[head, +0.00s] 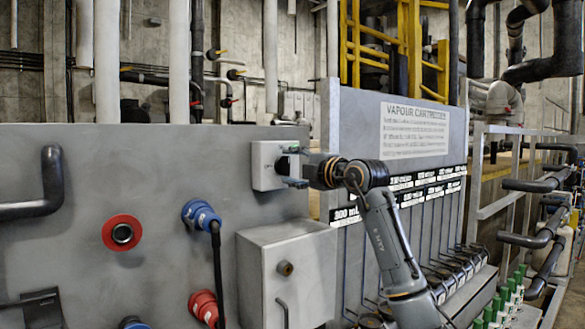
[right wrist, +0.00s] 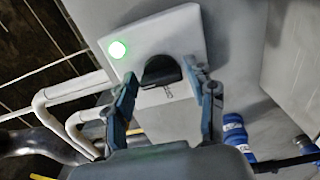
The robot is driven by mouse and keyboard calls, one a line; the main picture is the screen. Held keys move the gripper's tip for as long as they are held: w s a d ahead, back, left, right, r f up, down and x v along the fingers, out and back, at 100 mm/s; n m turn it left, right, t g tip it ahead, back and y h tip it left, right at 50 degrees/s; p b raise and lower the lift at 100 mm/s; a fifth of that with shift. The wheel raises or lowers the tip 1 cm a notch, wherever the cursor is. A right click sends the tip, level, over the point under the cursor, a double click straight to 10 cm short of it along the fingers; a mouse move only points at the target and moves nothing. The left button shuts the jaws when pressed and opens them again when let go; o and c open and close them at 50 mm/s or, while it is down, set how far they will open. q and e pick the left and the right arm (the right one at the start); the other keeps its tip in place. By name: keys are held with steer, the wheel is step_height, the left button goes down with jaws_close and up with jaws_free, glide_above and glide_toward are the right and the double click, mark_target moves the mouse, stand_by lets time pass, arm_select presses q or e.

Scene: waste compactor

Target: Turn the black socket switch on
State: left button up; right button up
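A white switch box (head: 263,165) is fixed to the grey panel in the middle of the head view. Its black switch knob (right wrist: 162,71) shows in the right wrist view, and a round green light (right wrist: 117,50) glows on the same white face. Small lettering beside the knob is too blurred to read. My right gripper (head: 291,168) is at the front of the box. In the right wrist view its two fingers (right wrist: 163,80) stand apart, one on each side of the knob; I cannot tell whether the right-hand finger touches it. My left gripper is not in view.
A grey cabinet (head: 287,280) juts out below the switch box. A black handle (head: 40,190) sticks out at far left.

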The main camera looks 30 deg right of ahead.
steer(key=shift+o, duration=0.5)
steer(key=s+d, duration=0.1)
steer(key=s, duration=1.1)
steer(key=shift+f, duration=0.1)
